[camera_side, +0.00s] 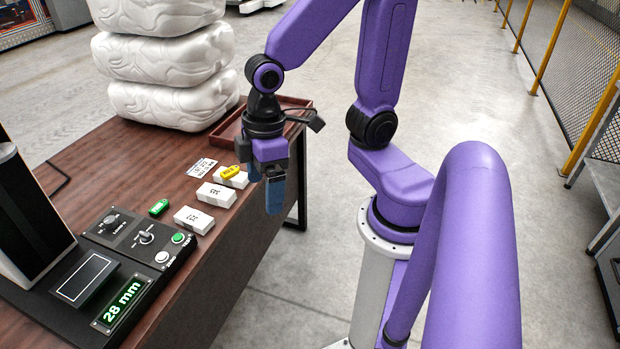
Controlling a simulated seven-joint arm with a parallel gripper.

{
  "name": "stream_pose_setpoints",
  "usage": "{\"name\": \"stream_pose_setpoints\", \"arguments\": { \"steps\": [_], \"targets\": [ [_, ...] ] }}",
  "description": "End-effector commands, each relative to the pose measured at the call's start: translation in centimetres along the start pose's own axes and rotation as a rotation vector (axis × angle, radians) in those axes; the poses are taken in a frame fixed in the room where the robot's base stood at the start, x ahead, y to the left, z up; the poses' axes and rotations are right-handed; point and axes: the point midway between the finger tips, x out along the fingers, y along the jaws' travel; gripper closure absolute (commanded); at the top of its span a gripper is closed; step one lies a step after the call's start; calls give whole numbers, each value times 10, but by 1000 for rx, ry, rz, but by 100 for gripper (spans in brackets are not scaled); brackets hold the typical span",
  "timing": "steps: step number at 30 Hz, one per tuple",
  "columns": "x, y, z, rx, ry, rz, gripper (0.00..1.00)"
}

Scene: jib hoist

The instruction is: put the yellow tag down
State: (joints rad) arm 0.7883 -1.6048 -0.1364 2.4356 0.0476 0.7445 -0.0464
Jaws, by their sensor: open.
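The yellow tag (231,171) lies on top of the farthest white block (236,181), near the table's right edge. My gripper (272,188) points down just to the right of that block, its blue fingertips near the table edge. It is open, and I see nothing between the fingers. The gap between the fingers is hard to see from this side. The tag and the gripper look apart.
Two more white blocks (216,194) (194,219) stand nearer on the table (120,150). A green tag (158,208), a printed card (201,168) and a control panel (128,238) lie left. A brown tray (290,104) and stacked white sacks (165,60) stand behind.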

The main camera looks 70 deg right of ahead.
Motion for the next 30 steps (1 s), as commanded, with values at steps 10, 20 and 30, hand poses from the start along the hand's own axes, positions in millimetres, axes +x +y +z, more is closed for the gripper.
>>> {"name": "stream_pose_setpoints", "arguments": {
  "steps": [10, 20, 30],
  "targets": [
    [-19, -43, 61, -245, -66, 10, 8],
    [-21, -46, 67, -269, -74, 13, 8],
    [-21, -46, 66, -269, -73, 12, 8]
  ]
}}
